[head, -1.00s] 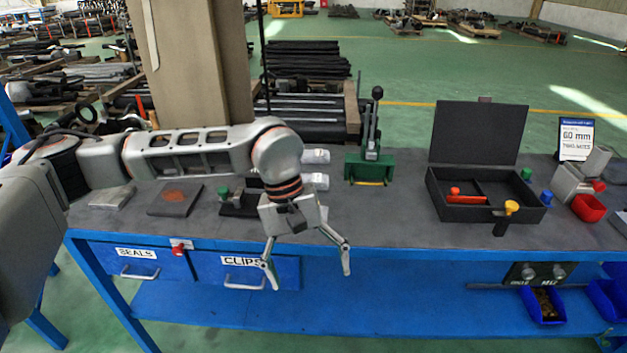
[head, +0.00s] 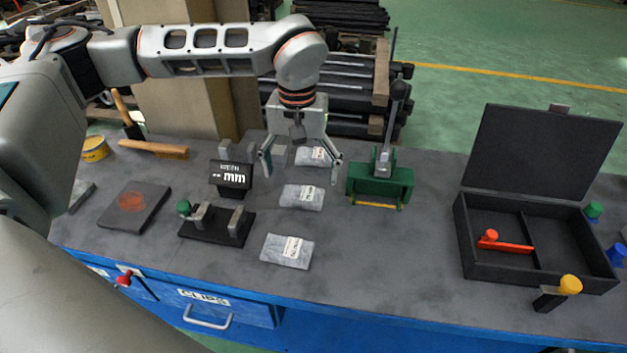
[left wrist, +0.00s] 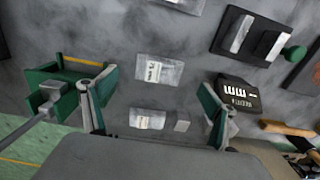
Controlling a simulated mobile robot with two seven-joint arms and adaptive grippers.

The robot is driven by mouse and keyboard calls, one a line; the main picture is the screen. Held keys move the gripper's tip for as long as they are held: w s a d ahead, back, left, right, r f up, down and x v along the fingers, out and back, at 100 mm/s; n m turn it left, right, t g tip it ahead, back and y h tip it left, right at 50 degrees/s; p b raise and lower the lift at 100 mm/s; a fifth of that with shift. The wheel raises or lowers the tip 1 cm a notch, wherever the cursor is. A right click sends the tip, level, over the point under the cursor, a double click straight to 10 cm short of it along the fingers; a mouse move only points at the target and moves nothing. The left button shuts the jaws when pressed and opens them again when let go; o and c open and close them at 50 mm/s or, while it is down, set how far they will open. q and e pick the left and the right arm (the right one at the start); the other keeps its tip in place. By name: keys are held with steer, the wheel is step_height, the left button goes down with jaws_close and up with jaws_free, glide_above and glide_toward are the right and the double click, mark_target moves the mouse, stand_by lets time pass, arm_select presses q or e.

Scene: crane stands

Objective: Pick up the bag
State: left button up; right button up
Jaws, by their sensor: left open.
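Three grey bags with white labels lie in a column on the dark bench: a far bag (head: 313,157), a middle bag (head: 303,197) and a near bag (head: 287,251). My left gripper (head: 300,173) is open and empty, pointing down above the bench around the far and middle bags. In the left wrist view, the far bag (left wrist: 147,119) and the middle bag (left wrist: 160,69) show in the gap between the fingers (left wrist: 152,100), and the near bag (left wrist: 182,4) is cut by the top edge. My right gripper is not in view.
A green lever press (head: 380,184) stands right of the bags. A small display reading mm (head: 231,177) and a black clamp fixture (head: 217,225) stand left. An open black case (head: 480,270) is at right. A small grey block (left wrist: 182,122) sits beside the far bag.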

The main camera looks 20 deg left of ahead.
mark_target(302, 194)
arm_select(q)
steer(key=shift+f, duration=1.5)
steer(key=shift+w+a+f, duration=0.1)
steer(key=shift+w+f, duration=0.1)
steer(key=shift+f, duration=1)
steer(key=shift+w+f, duration=0.15)
steer(key=shift+f, duration=1)
steer(key=c, duration=1.3)
